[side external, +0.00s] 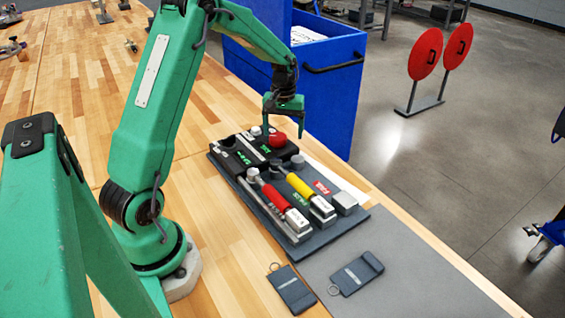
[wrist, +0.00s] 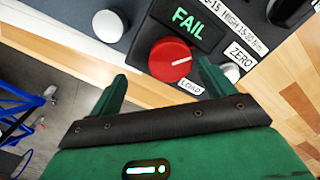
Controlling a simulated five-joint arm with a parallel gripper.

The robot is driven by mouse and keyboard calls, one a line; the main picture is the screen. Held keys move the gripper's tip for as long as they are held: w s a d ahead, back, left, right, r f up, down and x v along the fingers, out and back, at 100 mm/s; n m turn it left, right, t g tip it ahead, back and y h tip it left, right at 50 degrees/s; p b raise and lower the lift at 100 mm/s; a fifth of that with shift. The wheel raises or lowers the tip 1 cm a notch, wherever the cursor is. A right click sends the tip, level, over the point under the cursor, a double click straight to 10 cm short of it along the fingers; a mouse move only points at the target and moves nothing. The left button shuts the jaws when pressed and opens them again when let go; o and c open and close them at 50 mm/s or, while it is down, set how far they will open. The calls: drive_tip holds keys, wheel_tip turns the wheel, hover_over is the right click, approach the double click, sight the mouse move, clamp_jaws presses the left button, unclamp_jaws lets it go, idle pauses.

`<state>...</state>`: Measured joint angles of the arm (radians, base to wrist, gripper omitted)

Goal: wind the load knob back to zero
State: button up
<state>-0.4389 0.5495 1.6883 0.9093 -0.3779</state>
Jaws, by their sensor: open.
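The load knob (wrist: 168,55) is a round red dial on the dark tester panel, with a white pointer line towards the right in the wrist view. A "LOAD" label (wrist: 191,87) sits beside it. In the side view the red knob (side external: 277,139) is at the far end of the tester. My gripper (side external: 284,119) is open above it, pointing down, with a gap between. A dark screen (wrist: 187,18) reads "FAIL" in green.
A pale button (wrist: 232,72) by a "ZERO" label (wrist: 241,54) is close to the right finger. A white round knob (wrist: 108,26) stands left of the dial. Red and yellow-handled tools (side external: 277,197) lie on the tester; a blue cabinet (side external: 330,80) stands behind.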

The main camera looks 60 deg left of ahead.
sight(283, 135)
drive_tip(key=shift+r, duration=1.4)
drive_tip(key=shift+c, duration=1.2)
drive_tip(key=shift+s+r+m, duration=0.1)
drive_tip(key=shift+r+m, duration=1.4)
drive_tip(key=shift+m, duration=0.2)
drive_tip(key=shift+f, duration=0.15)
drive_tip(key=shift+f, duration=3.9)
drive_tip(key=shift+d, duration=0.1)
